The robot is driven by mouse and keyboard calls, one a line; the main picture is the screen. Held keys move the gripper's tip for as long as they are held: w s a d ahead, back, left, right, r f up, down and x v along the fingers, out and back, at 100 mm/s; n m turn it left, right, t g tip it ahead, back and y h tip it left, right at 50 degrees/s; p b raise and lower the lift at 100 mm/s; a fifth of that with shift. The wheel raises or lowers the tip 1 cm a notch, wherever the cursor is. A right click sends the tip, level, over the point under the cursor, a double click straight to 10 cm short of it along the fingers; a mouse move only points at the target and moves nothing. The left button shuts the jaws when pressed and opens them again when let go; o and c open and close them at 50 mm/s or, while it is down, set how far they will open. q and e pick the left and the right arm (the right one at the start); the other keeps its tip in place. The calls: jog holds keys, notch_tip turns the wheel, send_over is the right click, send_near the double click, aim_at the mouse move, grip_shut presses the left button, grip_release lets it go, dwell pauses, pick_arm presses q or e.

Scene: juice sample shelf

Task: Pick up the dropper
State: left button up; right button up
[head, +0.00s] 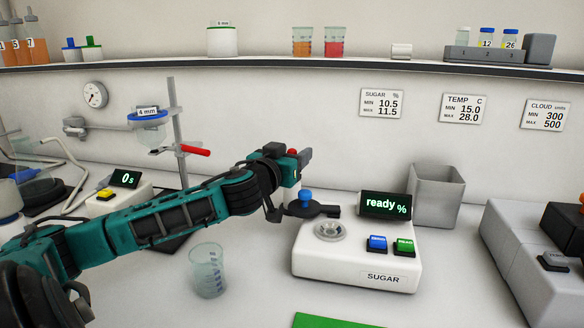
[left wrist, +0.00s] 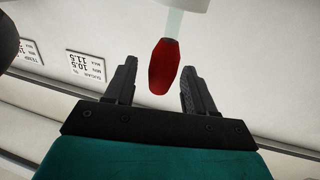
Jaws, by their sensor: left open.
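The dropper (left wrist: 165,66) has a red bulb and a pale, translucent stem. In the left wrist view the bulb appears between my open fingers with a gap on each side, and the stem runs to a white part at the top edge. A small red spot (head: 293,153) by my gripper in the head view looks like its bulb; the rest is hidden there. My left gripper (head: 290,182) is open and empty, behind and above the sugar meter's left side. In the left wrist view its two dark fingers (left wrist: 158,68) flank the bulb. My right gripper is not in view.
The white sugar meter (head: 355,262) stands below and right of the gripper, with a blue-knobbed lever (head: 305,196). A grey bin (head: 437,195) is behind it. A clear beaker (head: 208,270) stands under my arm. A stand with a red handle (head: 195,150) is at the left.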

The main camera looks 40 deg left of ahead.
pick_arm(q)
jog(key=c, duration=0.7)
jog(key=shift+o, duration=0.2)
